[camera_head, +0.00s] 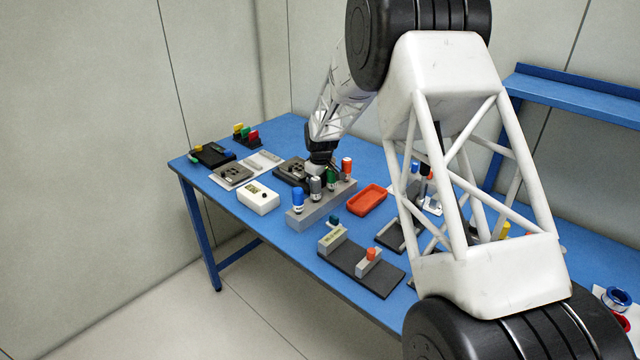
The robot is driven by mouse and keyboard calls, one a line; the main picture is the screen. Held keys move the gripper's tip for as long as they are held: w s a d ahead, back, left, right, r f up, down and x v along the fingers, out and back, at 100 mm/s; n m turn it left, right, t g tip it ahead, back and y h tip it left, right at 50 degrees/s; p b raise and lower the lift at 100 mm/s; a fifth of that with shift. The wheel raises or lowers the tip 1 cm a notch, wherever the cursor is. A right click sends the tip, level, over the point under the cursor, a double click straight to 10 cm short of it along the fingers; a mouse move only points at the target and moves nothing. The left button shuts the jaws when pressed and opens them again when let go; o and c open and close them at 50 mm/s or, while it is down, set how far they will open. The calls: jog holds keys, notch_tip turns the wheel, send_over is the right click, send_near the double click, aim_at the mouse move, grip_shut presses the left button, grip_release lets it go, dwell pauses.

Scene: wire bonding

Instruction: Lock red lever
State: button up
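My gripper (316,168) points down over the far-left part of the blue table (275,230). It is beside a dark fixture (290,171) and behind a grey rack. It is small and partly hidden, so I cannot tell whether its fingers are open or touching anything. No red lever is clearly recognisable. Red or orange-red parts that show are a red block (254,136) at the back left, an orange-red-topped piece (347,165) on the rack, and an orange-red knob (371,254) on a dark plate.
The grey rack (322,206) holds several coloured upright pieces close to my gripper. A white box (258,198), an orange tray (367,200) and a dark plate (350,270) are around it. My arm hides much of the right side. A blue shelf (570,95) stands at the right.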

jog(key=shift+r, duration=0.15)
jog(key=shift+d+r, duration=0.1)
jog(key=shift+r, duration=3.65)
jog(key=shift+r, duration=0.1)
jog(key=shift+s+r, duration=0.15)
jog(key=shift+r, duration=0.05)
jog(key=s+d+r+m, duration=0.1)
jog(key=s+d+r, duration=0.2)
jog(key=s+r, duration=0.45)
jog(key=s+d+r+m+t, duration=0.1)
jog(key=s+d+r+m, duration=0.2)
jog(key=s, duration=0.7)
jog(key=s+d+r, duration=0.3)
jog(key=s+r, duration=0.4)
jog(key=s, duration=0.2)
jog(key=s+d+f+m, duration=0.1)
jog(key=s+d+m, duration=0.1)
jog(key=s, duration=1.3)
jog(key=s+d+f+m+t, duration=0.1)
jog(key=s+d+m, duration=0.1)
jog(key=s, duration=1.4)
jog(key=shift+s+d+m, duration=0.15)
jog(key=shift+d+m, duration=0.1)
jog(key=shift+m, duration=0.35)
